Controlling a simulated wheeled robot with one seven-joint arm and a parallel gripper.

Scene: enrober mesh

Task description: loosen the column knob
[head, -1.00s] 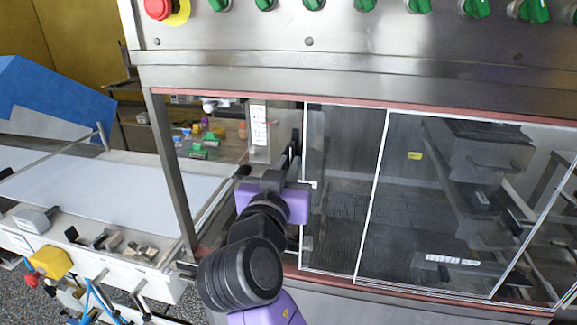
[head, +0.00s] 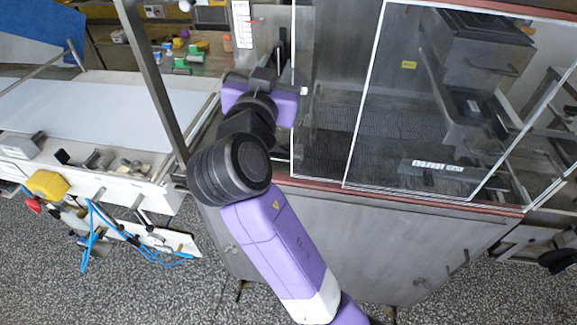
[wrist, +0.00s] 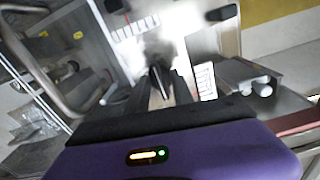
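A steel column with a white printed label (head: 242,24) stands behind my gripper; the label also shows in the wrist view (wrist: 205,80). I cannot surely pick out the column knob; a dark blurred shape (wrist: 160,48) shows on the bright steel just beyond the fingers, and it may be a reflection. My gripper (head: 281,48) reaches in beside the column, left of the clear door panels. In the wrist view the dark fingers (wrist: 162,82) point at the steel, with a dark narrow shape between them. Whether they touch or grip anything is unclear.
Framed clear panels (head: 400,90) stand close on the right. A steel frame post (head: 150,75) slants on the left, beside a white conveyor belt (head: 90,105). Small coloured items (head: 182,62) lie behind. In the wrist view, pale cylinders (wrist: 262,89) sit right of the label.

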